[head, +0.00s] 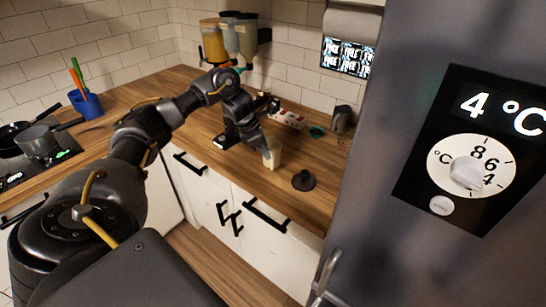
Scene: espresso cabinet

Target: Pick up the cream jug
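A small cream-coloured jug (273,158) stands near the front part of the wooden counter, at the middle of the head view. My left arm reaches in from the left across the counter. My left gripper (266,143) points down at the jug and is right at its upper part. The fingers are dark and small here and partly cover the jug, so I cannot tell whether they are closed on it or only around it. My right gripper is not in view.
A dark round object with a knob (303,180) sits right of the jug near the counter edge. A grey metal container (342,119) stands behind, beside the fridge (405,90). Dispensers (232,38) hang on the wall. A blue utensil cup (87,104) stands left.

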